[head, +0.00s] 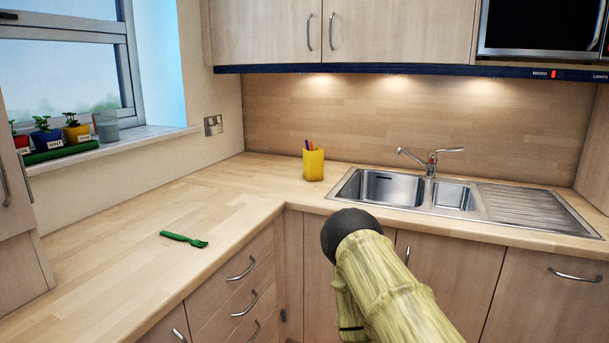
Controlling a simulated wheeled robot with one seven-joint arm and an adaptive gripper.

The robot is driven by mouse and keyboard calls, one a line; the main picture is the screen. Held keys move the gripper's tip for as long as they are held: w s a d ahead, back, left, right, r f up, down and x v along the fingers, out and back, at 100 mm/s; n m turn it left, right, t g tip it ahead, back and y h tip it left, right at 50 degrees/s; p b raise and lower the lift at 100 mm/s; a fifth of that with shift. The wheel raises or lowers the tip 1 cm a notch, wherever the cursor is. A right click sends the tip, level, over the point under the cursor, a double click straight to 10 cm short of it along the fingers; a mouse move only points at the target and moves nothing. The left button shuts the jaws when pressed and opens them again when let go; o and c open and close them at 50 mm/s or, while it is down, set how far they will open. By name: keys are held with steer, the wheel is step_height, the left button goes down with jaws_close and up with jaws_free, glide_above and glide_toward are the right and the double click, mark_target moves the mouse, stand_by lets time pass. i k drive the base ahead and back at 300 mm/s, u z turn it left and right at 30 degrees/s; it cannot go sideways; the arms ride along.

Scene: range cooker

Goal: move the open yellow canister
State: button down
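The open yellow canister (313,166) stands upright on the wooden counter, near the back corner and left of the sink. A few thin coloured sticks, dark blue and reddish, poke out of its open top. My arm comes up from the bottom right, in front of the cupboards below the sink. My gripper cannot be made out in this view. The canister is not covered by the arm.
A green fork (184,239) lies on the left counter (120,265). The steel sink (389,187) with its tap (431,162) is right of the canister. Potted herbs (47,134) and a grey cup (106,126) stand on the windowsill. The counter around the canister is clear.

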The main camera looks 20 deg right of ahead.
mark_target(313, 161)
steer(key=u, duration=0.1)
steer(key=k, duration=0.45)
steer(key=z, duration=0.85)
steer(key=i, duration=1.6)
steer(key=u, duration=0.8)
